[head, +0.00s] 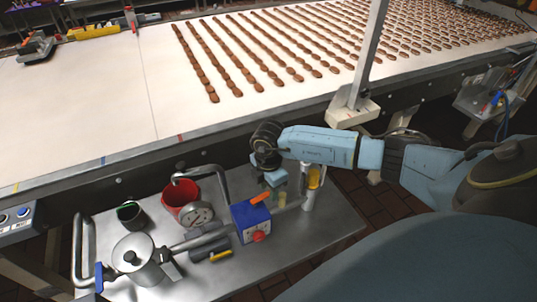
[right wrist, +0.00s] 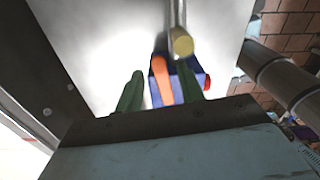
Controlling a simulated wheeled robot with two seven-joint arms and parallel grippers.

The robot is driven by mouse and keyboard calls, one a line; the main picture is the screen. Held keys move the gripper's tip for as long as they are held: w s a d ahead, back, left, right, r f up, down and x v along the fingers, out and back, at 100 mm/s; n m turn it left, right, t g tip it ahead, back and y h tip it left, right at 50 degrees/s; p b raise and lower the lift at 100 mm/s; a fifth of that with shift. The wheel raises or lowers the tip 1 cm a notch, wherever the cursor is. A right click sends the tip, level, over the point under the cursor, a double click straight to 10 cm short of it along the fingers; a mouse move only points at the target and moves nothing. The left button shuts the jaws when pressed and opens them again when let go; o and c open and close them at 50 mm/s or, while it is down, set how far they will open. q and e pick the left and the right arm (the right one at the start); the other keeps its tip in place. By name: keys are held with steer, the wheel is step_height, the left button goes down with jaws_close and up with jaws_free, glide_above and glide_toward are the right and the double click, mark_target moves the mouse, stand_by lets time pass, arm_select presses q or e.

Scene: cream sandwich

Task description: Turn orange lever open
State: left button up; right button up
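The orange lever (head: 261,198) sits on top of a blue box (head: 247,216) with a red knob (head: 258,237), on the metal table. My right gripper (head: 275,186) points down just behind and right of the lever in the head view. In the right wrist view its two green fingers (right wrist: 159,72) are apart. The orange lever (right wrist: 162,80) shows between them, with a gap on the left; I cannot tell whether the right finger touches it. The blue box (right wrist: 188,66) is partly hidden by that finger. My left gripper is not in view.
A metal table (head: 325,238) carries a red bucket (head: 180,196), a pressure gauge (head: 196,214), a steel pot (head: 137,259) and pipes. A pipe end (right wrist: 182,42) shows close to the box. Behind runs a white conveyor (head: 110,110) with rows of brown biscuits.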

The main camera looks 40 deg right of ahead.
mark_target(268, 193)
step_height(268, 193, up, 13)
steer(key=shift+r+b, duration=0.2)
steer(key=shift+b, duration=0.2)
stand_by(0.6)
